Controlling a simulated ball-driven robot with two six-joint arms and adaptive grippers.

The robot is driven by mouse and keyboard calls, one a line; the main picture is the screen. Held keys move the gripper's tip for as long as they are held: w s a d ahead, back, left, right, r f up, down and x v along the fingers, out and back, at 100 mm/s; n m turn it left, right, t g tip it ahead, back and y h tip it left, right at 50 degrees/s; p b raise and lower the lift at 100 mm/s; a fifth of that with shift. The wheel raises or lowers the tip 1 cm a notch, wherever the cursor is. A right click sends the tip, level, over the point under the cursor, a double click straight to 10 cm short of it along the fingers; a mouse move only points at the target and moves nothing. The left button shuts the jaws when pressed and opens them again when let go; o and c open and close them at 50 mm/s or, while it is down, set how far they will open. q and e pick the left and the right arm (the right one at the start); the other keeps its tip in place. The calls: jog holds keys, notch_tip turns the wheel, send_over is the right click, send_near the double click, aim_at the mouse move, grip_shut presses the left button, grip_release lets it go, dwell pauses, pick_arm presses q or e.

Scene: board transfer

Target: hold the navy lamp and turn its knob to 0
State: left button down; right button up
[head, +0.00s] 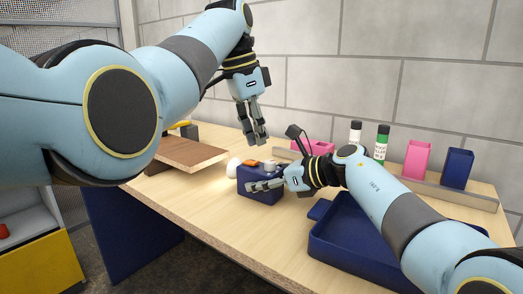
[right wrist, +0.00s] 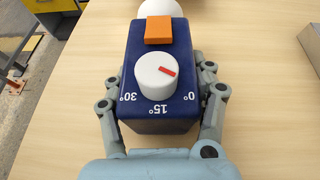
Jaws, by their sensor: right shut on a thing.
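The navy lamp (head: 262,196) is a box on the table with a white bulb (head: 233,166), an orange switch (head: 249,162) and a white knob (head: 270,164). My right gripper (head: 266,185) is shut on the box. In the right wrist view its fingers (right wrist: 160,107) flank the box's two sides. There the knob (right wrist: 154,75) has a red mark on its right, the same side as the 0° label; I cannot tell whether they line up exactly. The 15° and 30° labels are at the front and left. My left gripper (head: 257,140) hangs above the lamp, holding nothing visible; its finger gap is unclear.
A navy tray (head: 345,262) lies right of the lamp, partly behind my right arm. Behind stand two bottles (head: 381,143), a pink holder (head: 417,160) and a navy holder (head: 457,168). A brown board (head: 185,152) is at the left. The table front before the lamp is clear.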

jog(key=shift+f, duration=0.1)
jog(key=o, duration=1.4)
jog(key=shift+d, duration=0.15)
